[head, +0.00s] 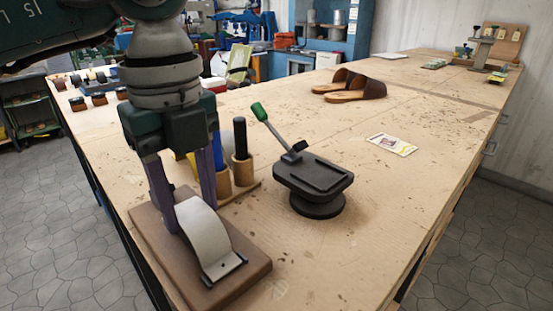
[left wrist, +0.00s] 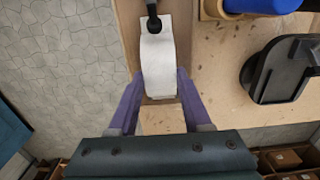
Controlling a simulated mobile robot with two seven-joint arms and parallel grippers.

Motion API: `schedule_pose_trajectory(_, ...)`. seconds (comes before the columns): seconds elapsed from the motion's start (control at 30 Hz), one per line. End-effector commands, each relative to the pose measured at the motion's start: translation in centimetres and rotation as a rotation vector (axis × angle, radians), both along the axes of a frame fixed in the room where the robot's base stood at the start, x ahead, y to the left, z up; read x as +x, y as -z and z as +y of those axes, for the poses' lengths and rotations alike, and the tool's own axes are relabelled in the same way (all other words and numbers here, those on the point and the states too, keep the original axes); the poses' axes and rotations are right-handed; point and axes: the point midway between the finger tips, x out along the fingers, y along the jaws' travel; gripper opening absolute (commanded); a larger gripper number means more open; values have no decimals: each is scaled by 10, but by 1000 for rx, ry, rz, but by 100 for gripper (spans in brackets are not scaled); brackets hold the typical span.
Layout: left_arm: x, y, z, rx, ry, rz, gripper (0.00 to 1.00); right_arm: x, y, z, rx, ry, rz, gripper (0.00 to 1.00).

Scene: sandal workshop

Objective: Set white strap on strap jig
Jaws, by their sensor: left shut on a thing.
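The white strap (head: 205,235) arches over the strap jig (head: 255,268), a brown board with a black clip at its near end. The strap's near end lies at that clip. My left gripper (head: 183,212) points down with its purple fingers at the strap's far part and is shut on it. In the left wrist view the strap (left wrist: 157,68) runs between the fingers (left wrist: 160,90), with a dark clip over its upper end. Whether the strap's underside touches the jig is hidden. My right gripper is not in view.
A black press (head: 318,178) with a green-tipped lever stands right of the jig. A wooden holder (head: 243,172) with upright tools stands close behind the gripper. Brown sandals (head: 352,88) and a card (head: 392,145) lie farther back. The bench's right part is mostly clear.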

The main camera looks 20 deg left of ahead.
Motion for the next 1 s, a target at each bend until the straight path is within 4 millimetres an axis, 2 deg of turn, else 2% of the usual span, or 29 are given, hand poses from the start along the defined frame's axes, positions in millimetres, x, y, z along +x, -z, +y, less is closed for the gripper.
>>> schedule_pose_trajectory(0.1, 0, 4, 0, 0, -1, 0, 0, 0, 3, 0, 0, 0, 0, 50)
schedule_pose_trajectory(0.13, 0, 3, 0, 0, -1, 0, 51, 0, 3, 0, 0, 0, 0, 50)
schedule_pose_trajectory(0.37, 0, 3, 0, 0, -1, 0, 77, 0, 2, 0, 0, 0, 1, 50)
schedule_pose_trajectory(0.6, 0, 2, 0, 0, -1, -1, 79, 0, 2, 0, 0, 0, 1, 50)
schedule_pose_trajectory(0.73, 1, -5, 0, 0, -1, -3, 79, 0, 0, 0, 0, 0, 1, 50)
schedule_pose_trajectory(0.87, 1, -28, 0, -1, -1, -7, 79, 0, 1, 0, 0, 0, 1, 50)
schedule_pose_trajectory(1.0, 2, -61, 0, -1, -2, -8, 79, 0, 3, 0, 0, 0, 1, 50)
